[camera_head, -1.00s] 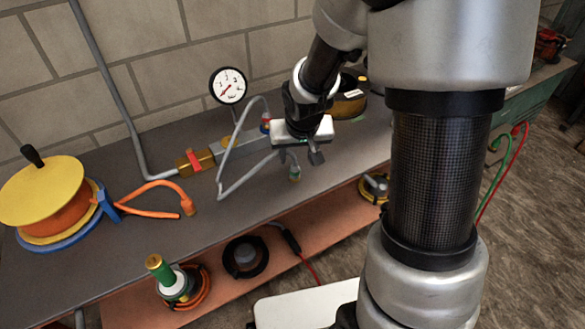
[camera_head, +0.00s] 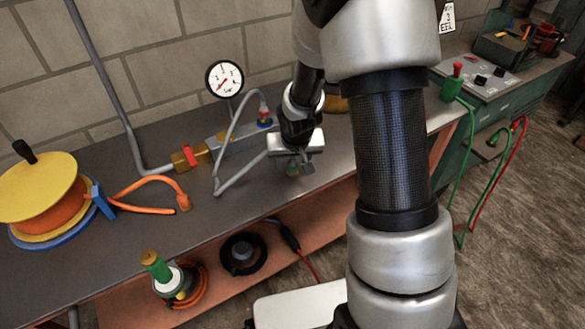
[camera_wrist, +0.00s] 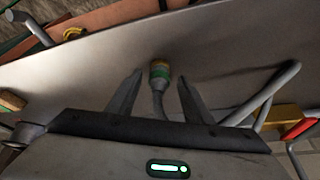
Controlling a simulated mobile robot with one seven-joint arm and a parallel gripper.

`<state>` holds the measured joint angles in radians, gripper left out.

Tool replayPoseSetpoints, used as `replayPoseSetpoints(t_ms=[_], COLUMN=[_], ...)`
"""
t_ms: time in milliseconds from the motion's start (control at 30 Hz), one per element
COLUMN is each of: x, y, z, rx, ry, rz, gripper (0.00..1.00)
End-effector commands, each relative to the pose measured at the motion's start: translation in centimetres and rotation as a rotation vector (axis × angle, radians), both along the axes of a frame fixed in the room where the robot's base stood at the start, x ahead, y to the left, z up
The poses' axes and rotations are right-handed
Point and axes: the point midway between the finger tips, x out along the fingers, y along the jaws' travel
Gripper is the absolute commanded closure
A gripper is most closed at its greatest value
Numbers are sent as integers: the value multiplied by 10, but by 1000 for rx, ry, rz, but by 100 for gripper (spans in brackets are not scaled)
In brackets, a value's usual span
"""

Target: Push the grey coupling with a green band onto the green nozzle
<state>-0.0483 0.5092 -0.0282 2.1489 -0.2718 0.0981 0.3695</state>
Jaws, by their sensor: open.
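The grey coupling with a green band (camera_wrist: 160,70) is on the end of a grey hose over the bench. In the wrist view it lies between the two fingers of my gripper (camera_wrist: 160,78), with gaps on both sides. The fingers are open and not closed on it.
A grey manifold (camera_head: 235,141) with a brass fitting and a gauge (camera_head: 225,79) stands at the back. The grey hose (camera_head: 221,160) loops in front of it. A yellow and orange reel (camera_head: 40,190) is at the left. A green control bench (camera_head: 490,85) is at the right.

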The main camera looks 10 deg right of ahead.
Motion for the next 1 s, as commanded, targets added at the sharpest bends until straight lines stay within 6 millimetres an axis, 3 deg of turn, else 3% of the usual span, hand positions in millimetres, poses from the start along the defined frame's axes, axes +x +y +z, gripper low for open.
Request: replayPoseSetpoints(t_ms=[133, 467, 500, 733, 1000], x=[6, 6, 6, 6, 7], y=[-1, -1, -1, -1, -1], z=[-13, -14, -14, -14, -12], rx=[0, 0, 0, 0, 0], ry=[-1, -2, -2, -2, -3], rz=[0, 0, 0, 0, 0], gripper=[54, 54, 56, 95, 96])
